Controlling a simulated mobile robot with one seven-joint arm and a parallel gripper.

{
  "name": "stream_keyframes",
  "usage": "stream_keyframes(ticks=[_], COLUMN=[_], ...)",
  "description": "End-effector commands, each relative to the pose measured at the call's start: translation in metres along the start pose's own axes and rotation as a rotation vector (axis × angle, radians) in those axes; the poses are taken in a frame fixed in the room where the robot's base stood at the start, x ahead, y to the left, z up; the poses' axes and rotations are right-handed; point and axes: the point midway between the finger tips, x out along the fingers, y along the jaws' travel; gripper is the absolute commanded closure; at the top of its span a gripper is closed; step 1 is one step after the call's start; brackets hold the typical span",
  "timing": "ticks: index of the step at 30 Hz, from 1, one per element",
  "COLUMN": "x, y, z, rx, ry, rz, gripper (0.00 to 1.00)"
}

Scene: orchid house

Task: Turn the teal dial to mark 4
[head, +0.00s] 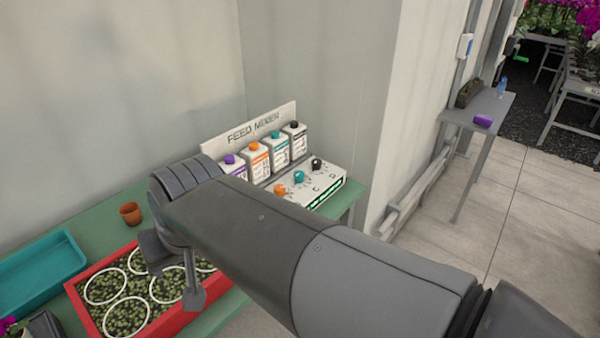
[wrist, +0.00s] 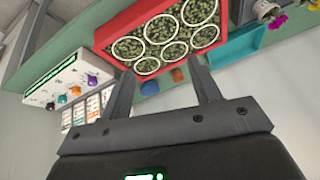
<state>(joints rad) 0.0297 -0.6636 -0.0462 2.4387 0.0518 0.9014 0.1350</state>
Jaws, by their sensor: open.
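The teal dial (head: 299,176) sits on the sloped white face of the feed mixer (head: 322,190), between an orange dial (head: 280,189) and a black dial (head: 317,164). Its pointer and mark numbers are too small to read. In the wrist view the teal dial (wrist: 62,99) is at the far left, well outside my fingers. A purple dial (wrist: 92,80) shows there too; my arm hides it in the head view. My gripper (head: 176,278) is open and empty, near the red tray and left of the mixer. Its fingers (wrist: 163,82) are spread apart in the wrist view.
Bottles with coloured caps (head: 275,150) stand behind the dials. A wall corner stands right of the mixer.

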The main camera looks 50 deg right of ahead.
Motion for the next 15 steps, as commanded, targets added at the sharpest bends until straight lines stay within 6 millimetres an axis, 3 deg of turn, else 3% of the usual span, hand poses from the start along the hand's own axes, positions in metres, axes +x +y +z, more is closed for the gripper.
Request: stream_keyframes(ticks=[8, 15], x=[0.022, 0.051], y=[0.049, 0.12], z=[-0.085, -0.148], rx=[0.715, 1.34], ry=[-0.07, -0.091], rz=[-0.038, -0.026], gripper=[0.43, 0.43])
